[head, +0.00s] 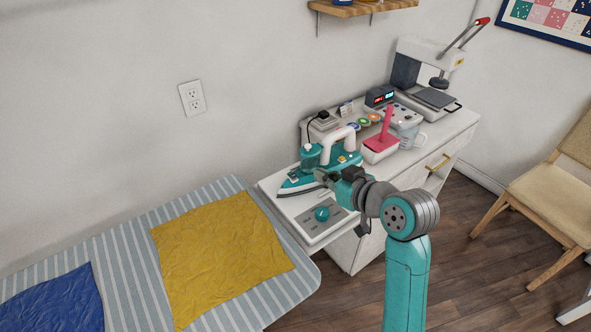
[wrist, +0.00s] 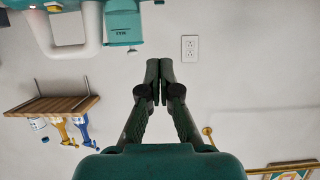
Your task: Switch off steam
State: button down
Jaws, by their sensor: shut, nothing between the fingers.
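A teal and white steam iron (head: 337,142) rests on a white station on the cabinet, nose to the left. In the wrist view, part of its teal and white body (wrist: 122,24) fills the upper left. A grey panel with a teal round knob (head: 321,213) is at the front of the station; its small markings are too small to read. My gripper (head: 321,175) is beside the iron's near side, above and behind the knob. In the wrist view my gripper (wrist: 159,64) has its fingers together with nothing between them. I cannot tell whether it touches the iron; my arm hides part of it.
An ironing board with a yellow cloth (head: 220,255) and a blue cloth (head: 58,303) is at the left. A pink-handled thing in a tray (head: 380,148), a glass jug (head: 408,132) and a heat press (head: 427,75) stand behind my arm. A chair (head: 548,200) is at the right.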

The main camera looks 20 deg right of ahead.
jog(key=shift+w+r, duration=0.4)
jog(key=shift+r, duration=0.1)
jog(key=shift+w, duration=0.1)
send_over(292, 175)
jog(key=s+d, duration=0.1)
jog(key=s, duration=0.2)
notch_tip(292, 175, down, 4)
notch_tip(292, 175, down, 3)
jog(key=shift+w+d+r, duration=0.1)
jog(key=shift+w+d, duration=0.05)
jog(key=shift+f, duration=0.5)
